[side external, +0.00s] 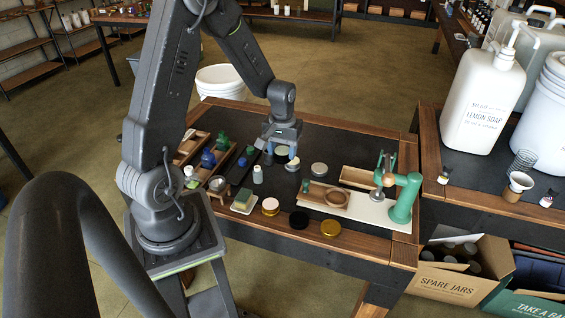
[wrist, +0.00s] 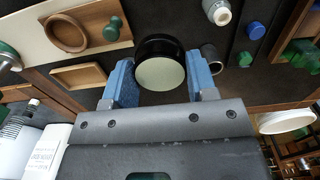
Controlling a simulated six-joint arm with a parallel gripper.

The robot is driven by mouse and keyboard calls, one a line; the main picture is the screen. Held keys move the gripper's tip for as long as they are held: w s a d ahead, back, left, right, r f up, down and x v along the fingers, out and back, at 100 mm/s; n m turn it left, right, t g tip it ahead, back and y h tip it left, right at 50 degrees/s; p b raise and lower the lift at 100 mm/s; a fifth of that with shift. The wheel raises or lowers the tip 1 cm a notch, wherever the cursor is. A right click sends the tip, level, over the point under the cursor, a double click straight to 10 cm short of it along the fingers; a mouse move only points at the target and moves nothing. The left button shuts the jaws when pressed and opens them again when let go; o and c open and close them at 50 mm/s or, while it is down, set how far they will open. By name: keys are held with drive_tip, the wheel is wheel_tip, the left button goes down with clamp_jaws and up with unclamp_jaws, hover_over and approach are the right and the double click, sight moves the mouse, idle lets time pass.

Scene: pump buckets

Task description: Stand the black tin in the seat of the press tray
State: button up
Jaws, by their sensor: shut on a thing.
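My gripper (side external: 281,161) is shut on the black tin, a short round tin with a pale top face. In the wrist view the tin (wrist: 160,46) sits between the blue fingertips (wrist: 161,80). In the side view the fingers partly hide it, and I cannot tell whether it is clear of the mat. The wooden press tray (side external: 315,199) lies to the right of my gripper, on a pale board. Its round seat (side external: 336,197) looks empty; the seat also shows at the upper left of the wrist view (wrist: 66,33). A small green knobbed piece (wrist: 111,30) stands on the tray beside the seat.
A green press (side external: 405,197) stands right of the tray. A shallow wooden tray (side external: 357,176) lies behind. Pink (side external: 270,206), black (side external: 299,219) and gold (side external: 330,228) round pieces line the front. A grey round piece (side external: 319,168) and a small bottle (side external: 257,175) flank my gripper.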

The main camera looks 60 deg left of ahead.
drive_tip(key=w+d, duration=0.5)
drive_tip(key=w, duration=0.2)
hover_over(336, 198)
wheel_tip(336, 198, down, 4)
drive_tip(key=r, duration=0.1)
drive_tip(key=shift+f, duration=2.65)
drive_tip(key=shift+f, duration=0.3)
drive_tip(key=shift+f, duration=0.45)
drive_tip(key=shift+f, duration=0.2)
drive_tip(key=o, duration=1)
drive_tip(key=shift+c, duration=0.2)
